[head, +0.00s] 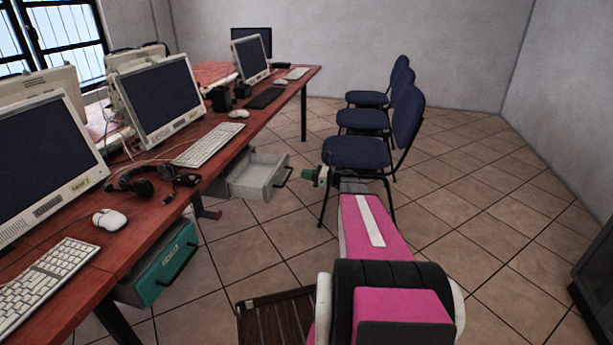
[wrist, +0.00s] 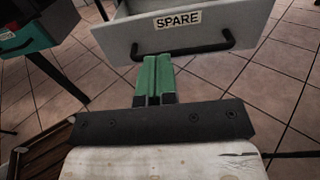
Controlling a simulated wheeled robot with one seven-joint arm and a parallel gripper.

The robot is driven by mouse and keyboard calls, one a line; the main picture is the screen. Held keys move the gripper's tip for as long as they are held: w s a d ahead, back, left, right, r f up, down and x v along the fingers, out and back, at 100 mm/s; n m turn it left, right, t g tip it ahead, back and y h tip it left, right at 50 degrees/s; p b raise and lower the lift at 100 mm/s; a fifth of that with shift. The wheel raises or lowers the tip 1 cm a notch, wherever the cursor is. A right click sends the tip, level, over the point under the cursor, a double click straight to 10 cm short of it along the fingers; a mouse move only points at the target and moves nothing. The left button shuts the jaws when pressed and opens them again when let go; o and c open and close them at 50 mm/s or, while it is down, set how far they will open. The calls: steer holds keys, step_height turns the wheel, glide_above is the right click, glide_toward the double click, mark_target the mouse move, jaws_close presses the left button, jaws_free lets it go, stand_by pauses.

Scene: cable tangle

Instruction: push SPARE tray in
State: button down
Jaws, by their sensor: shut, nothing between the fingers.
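The SPARE tray (wrist: 206,30) is a light grey drawer with a white SPARE label and a black bar handle (wrist: 183,48). In the head view the tray (head: 262,178) hangs under the red desk and stands pulled out, its inside showing empty. My gripper (wrist: 157,58) is shut and empty, its green fingers together in front of the tray's face, near the left end of the handle. Whether the fingertips touch the face cannot be told. In the head view my gripper (head: 324,171) is small, to the right of the tray's front.
A teal tray (head: 166,262) hangs under the near part of the red desk (head: 165,205). Blue chairs (head: 358,151) stand close beyond my gripper. A brown slatted crate (head: 277,318) is on the floor near my base. Tiled floor lies open to the right.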

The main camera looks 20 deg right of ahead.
mark_target(277, 170)
steer(key=x, duration=1)
steer(key=shift+w+a, duration=0.15)
steer(key=shift+a, duration=0.1)
steer(key=shift+a, duration=0.1)
steer(key=x, duration=1.6)
steer(key=shift+w+a, duration=0.25)
steer(key=shift+a, duration=0.1)
